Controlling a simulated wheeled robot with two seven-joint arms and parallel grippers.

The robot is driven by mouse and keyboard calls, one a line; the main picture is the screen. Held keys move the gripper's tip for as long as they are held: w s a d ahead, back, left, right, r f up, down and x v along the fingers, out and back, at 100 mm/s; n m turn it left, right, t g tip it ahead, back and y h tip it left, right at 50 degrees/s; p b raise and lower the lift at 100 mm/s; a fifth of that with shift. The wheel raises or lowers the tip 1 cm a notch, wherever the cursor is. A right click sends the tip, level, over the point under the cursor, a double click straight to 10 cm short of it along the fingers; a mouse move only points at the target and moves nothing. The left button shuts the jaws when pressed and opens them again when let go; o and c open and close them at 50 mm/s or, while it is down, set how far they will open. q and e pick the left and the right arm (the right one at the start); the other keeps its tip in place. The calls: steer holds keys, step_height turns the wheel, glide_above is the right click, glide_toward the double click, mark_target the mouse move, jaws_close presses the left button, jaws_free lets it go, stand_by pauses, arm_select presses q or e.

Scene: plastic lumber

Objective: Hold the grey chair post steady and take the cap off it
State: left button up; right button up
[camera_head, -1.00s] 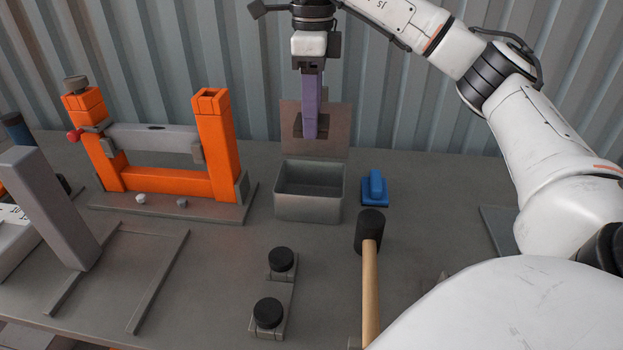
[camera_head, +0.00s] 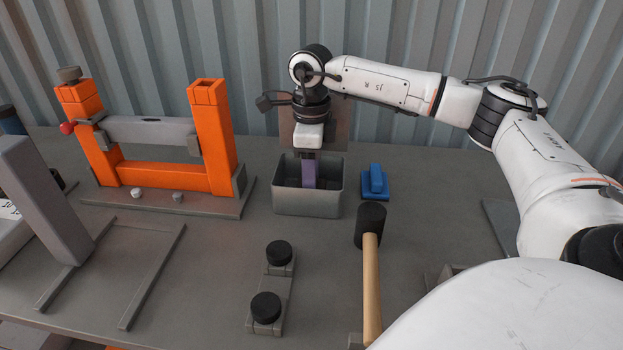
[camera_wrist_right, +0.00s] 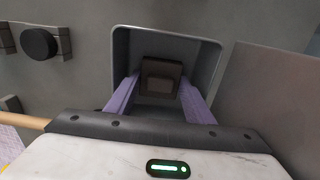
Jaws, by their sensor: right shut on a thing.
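The grey chair post (camera_head: 45,205) stands tilted at the left of the head view, and no cap shows on its upper end. My right gripper (camera_head: 309,175) reaches down into the open grey metal bin (camera_head: 307,207). In the right wrist view its purple fingers (camera_wrist_right: 160,88) are shut on a dark brownish square cap (camera_wrist_right: 160,68), held inside the bin walls. The head view does not show the cap, which the bin hides. I cannot see my left gripper in either view.
An orange frame (camera_head: 165,174) with a grey crossbar stands left of the bin. A blue block (camera_head: 375,184) and a mallet (camera_head: 371,270) lie to the right. Two black knobs (camera_head: 279,253) sit on a grey bracket in front. A corrugated wall closes the back.

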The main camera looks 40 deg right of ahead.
steer(key=shift+f, duration=0.2)
steer(key=shift+f, duration=0.2)
steer(key=o, duration=0.9)
step_height(320, 180, up, 12)
steer(key=shift+r, duration=0.2)
